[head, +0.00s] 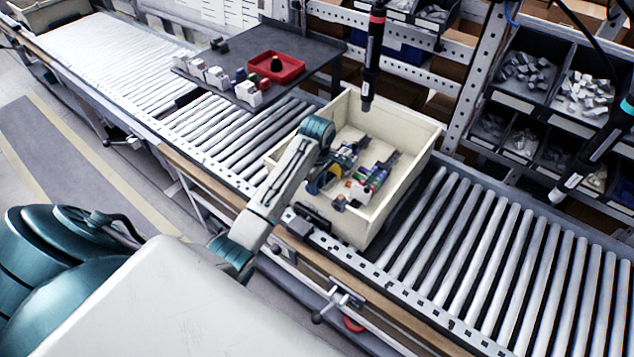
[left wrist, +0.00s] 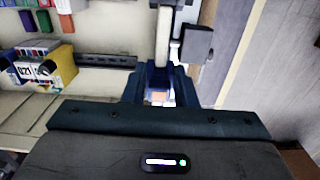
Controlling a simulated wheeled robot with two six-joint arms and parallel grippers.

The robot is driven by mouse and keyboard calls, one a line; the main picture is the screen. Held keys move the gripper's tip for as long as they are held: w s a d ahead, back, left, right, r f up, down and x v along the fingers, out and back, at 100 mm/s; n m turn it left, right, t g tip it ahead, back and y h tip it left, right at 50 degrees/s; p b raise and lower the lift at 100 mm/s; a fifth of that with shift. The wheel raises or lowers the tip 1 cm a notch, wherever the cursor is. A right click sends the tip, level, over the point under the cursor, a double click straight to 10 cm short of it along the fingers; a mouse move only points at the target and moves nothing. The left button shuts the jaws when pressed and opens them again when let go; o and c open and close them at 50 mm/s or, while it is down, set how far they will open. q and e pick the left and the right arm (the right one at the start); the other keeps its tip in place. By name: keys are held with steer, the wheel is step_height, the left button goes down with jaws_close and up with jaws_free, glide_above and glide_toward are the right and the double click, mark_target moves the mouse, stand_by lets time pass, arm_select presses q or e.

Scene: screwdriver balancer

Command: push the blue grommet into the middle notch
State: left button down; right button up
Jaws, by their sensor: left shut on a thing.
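My left gripper (head: 325,178) reaches down into the cream box at its near left side. In the left wrist view, its dark blue fingers (left wrist: 160,88) are closed together beside the cream box wall (left wrist: 165,30). They hold something small that looks like the blue grommet; the fingers hide most of it, and its exact outline is unclear. A small pale orange patch shows between the fingers. The cream box (head: 425,150) stands on the rollers. I cannot make out the middle notch. My right gripper is not in view.
Coloured blocks (head: 372,178) lie in the box, with a dark rail (left wrist: 105,60) and a yellow part (left wrist: 62,68). A screwdriver (head: 371,55) hangs above the box. A dark shelf (head: 300,50) holds a red tray (head: 276,66). Bare rollers (head: 500,255) lie right.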

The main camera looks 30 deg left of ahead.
arm_select(q)
steer(key=shift+f, duration=0.2)
stand_by(0.3)
steer(key=shift+s+f, duration=0.1)
steer(key=shift+f, duration=0.05)
steer(key=shift+f, duration=0.15)
stand_by(0.4)
steer(key=c, duration=1.1)
jaws_free()
